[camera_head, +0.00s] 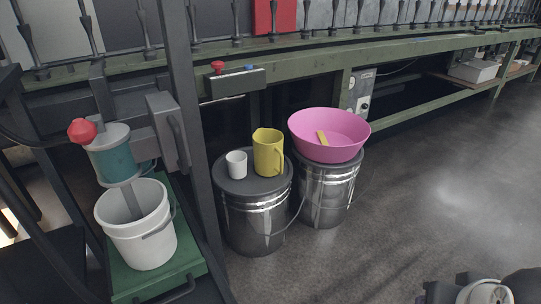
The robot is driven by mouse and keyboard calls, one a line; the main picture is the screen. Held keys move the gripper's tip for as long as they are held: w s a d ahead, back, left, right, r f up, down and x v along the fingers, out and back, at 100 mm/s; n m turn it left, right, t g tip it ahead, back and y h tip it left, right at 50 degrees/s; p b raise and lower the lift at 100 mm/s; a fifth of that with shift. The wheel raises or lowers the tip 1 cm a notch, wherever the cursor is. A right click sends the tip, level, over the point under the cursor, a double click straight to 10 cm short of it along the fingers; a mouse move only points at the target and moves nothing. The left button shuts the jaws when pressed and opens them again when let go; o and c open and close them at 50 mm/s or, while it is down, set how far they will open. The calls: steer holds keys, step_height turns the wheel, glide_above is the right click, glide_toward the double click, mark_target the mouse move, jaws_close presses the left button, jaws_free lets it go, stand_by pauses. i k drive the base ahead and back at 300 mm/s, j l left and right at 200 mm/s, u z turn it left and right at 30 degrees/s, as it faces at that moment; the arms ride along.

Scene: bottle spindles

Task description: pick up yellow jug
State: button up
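A yellow jug (268,153) stands upright on the dark lid of a metal drum (257,213) near the middle of the head view. Its handle is on its right side, toward the front. A small white cup (236,164) stands just left of it on the same lid. Part of my own body shows at the bottom right corner of the view. I cannot make out gripper fingers there, and nothing of mine is near the jug.
A pink basin (329,143) holding a small yellowish piece sits on a second metal drum (327,193), close right of the jug. A white bucket (137,228) stands on a green platform at left, by a dark upright post (188,110). A green machine bench runs behind. The floor at right is clear.

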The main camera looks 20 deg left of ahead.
mark_target(271, 156)
steer(key=i+l+u, duration=0.2)
steer(key=i+u, duration=0.15)
steer(key=i, duration=0.2)
steer(key=i+l+u, duration=0.35)
steer(key=i, duration=0.15)
